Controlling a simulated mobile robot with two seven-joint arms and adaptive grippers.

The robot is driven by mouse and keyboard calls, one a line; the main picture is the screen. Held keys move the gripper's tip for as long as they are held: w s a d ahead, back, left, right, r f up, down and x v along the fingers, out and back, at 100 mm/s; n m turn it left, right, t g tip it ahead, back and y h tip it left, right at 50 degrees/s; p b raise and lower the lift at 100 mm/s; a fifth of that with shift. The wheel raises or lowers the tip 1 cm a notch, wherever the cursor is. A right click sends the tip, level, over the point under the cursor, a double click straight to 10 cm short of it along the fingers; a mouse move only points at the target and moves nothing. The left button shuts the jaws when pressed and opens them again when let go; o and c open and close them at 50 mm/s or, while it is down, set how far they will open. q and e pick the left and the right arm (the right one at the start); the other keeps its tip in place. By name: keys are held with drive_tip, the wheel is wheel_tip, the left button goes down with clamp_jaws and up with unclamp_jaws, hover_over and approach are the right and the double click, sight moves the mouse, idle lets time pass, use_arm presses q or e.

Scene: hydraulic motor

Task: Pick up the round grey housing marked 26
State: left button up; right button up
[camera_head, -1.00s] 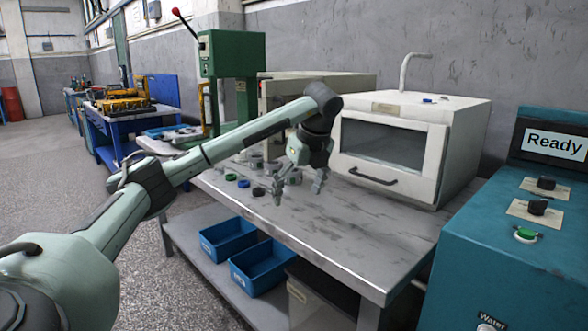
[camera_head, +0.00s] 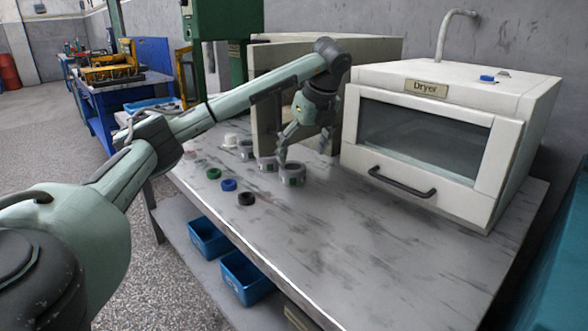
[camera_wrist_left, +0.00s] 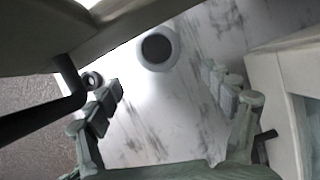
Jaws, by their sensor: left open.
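Several round grey housings stand on the metal table, the nearest one (camera_head: 292,175) just below my left gripper (camera_head: 304,150). Another housing (camera_head: 267,163) is beside it, and one more (camera_head: 245,149) is farther back. The number 26 is not readable on any of them. My left gripper is open and empty, fingers pointing down. In the left wrist view a round pale housing (camera_wrist_left: 158,48) with a dark bore lies ahead of the open fingers (camera_wrist_left: 166,97), apart from them. My right gripper is not in view.
Green (camera_head: 213,173), blue (camera_head: 229,184) and black (camera_head: 246,198) rings lie left of the housings. The dryer (camera_head: 430,130) stands at the right, with another pale cabinet (camera_head: 265,100) behind the arm. The front of the table (camera_head: 350,240) is clear. Blue bins (camera_head: 245,277) are below.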

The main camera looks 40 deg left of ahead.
sight(297, 170)
use_arm(q)
drive_tip(key=shift+a+f, duration=0.2)
drive_tip(key=shift+f, duration=0.25)
drive_tip(key=p+x, duration=0.1)
drive_tip(key=x, duration=0.4)
drive_tip(key=shift+f, duration=0.2)
drive_tip(key=shift+w+a+f, duration=0.15)
drive_tip(key=shift+a+f, duration=0.1)
drive_tip(key=shift+f, duration=0.25)
drive_tip(key=shift+r, duration=0.1)
drive_tip(key=c, duration=1.6)
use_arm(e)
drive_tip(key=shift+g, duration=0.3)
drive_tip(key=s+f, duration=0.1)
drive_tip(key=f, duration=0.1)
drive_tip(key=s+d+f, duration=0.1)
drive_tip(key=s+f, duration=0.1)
use_arm(q)
drive_tip(key=shift+o, duration=0.2)
